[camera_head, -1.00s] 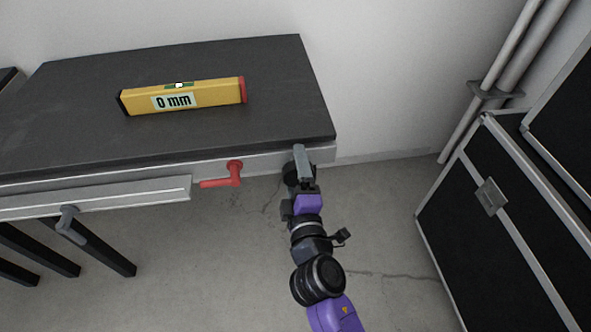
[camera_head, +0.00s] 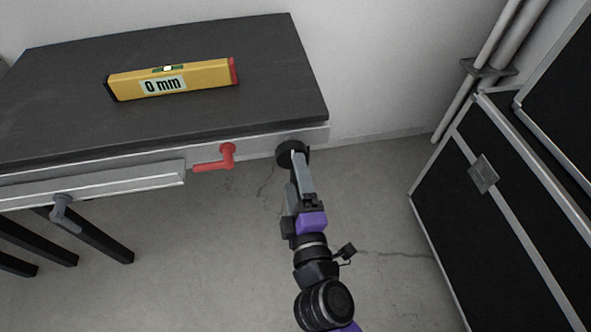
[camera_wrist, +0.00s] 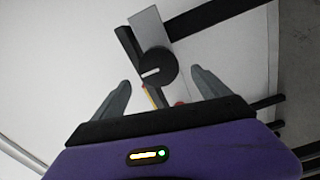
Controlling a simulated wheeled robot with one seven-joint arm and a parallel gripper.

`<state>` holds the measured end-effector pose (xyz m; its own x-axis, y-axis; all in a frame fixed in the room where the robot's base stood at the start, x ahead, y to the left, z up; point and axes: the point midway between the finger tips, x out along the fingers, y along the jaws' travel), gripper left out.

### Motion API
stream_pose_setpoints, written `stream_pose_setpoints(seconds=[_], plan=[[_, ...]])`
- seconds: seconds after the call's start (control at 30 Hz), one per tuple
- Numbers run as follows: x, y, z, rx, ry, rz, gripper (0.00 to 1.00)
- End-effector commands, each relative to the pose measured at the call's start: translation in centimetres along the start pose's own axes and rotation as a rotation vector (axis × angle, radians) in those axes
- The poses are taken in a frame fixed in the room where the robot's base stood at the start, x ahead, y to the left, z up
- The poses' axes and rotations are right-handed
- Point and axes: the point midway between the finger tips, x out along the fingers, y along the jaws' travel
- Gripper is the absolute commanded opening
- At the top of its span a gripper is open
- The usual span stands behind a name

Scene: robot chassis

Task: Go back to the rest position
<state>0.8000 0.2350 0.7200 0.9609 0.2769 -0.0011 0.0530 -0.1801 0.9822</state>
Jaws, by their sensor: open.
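My gripper (camera_head: 296,172) is in front of the right end of the workbench's front edge, close to a round black knob (camera_head: 291,153). Its two grey fingers are spread apart with nothing between them. In the wrist view, my gripper (camera_wrist: 161,78) is open, and the black knob (camera_wrist: 157,66) with a white mark shows beyond the fingertips. I cannot tell the exact gap to the knob.
The dark workbench (camera_head: 230,115) carries a yellow spirit level (camera_head: 200,77) reading "0 mm". A red crank handle (camera_head: 226,157) and a grey bar (camera_head: 100,189) are on its front. Black cases (camera_head: 450,215) stand at right. Floor between them is clear.

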Motion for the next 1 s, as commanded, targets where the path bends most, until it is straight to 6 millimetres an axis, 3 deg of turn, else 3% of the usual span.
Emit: stream_pose_setpoints(seconds=[0.33,0.47,0.77,1.0], plan=[[0.0,0.1,-0.5,0.049,0.019,0.004,0.86],[-0.6,2.2,-1.8,0.221,0.083,0.032,0.86],[-9.2,2.4,1.5,0.681,0.107,0.007,0.86],[-18.3,3.2,6.1,1.022,0.023,0.014,0.86]])
